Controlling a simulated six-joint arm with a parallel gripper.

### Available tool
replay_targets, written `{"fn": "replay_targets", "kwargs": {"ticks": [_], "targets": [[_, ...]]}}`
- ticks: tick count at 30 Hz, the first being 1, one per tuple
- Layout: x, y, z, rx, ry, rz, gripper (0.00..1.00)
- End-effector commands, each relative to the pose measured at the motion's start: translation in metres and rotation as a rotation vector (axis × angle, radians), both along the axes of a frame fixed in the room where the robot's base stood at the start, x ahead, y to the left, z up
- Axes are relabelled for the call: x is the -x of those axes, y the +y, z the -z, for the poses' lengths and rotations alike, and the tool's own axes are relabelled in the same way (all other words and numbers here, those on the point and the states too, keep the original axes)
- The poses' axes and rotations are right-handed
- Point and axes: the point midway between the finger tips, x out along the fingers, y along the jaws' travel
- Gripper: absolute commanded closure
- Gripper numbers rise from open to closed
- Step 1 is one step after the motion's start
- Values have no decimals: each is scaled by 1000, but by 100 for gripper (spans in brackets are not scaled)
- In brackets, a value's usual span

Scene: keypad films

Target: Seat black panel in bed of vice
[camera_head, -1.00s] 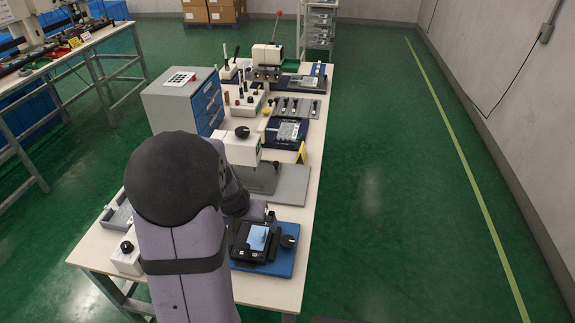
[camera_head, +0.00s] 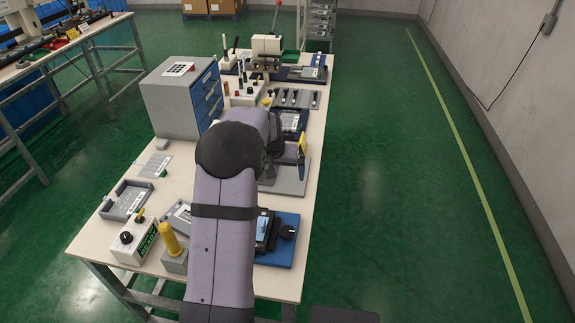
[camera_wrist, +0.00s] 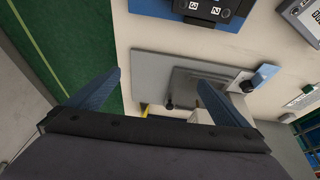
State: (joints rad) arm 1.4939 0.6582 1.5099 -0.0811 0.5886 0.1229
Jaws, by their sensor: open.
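The vice is a black body on a blue base (camera_head: 280,254) at the near right of the bench, with a black knob (camera_head: 288,231). My arm covers its left part in the head view. A pale blue glossy face (camera_head: 263,230) shows at its bed; I cannot tell if this is the black panel. In the wrist view a black part with white number marks (camera_wrist: 208,8) sits on the blue base (camera_wrist: 145,20) at the top edge. My gripper (camera_wrist: 159,79) is open and empty, above a grey plate (camera_wrist: 155,65).
A grey cabinet with blue drawers (camera_head: 180,98) stands left of my arm.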

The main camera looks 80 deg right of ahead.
Motion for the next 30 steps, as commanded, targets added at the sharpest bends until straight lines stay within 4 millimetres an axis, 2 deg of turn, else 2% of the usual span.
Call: {"fn": "replay_targets", "kwargs": {"ticks": [6,12,30], "targets": [[13,-25,1,1,-11,-15,0],[19,-36,0,2,-18,-28,0],[21,-40,0,4,-21,-33,0]]}}
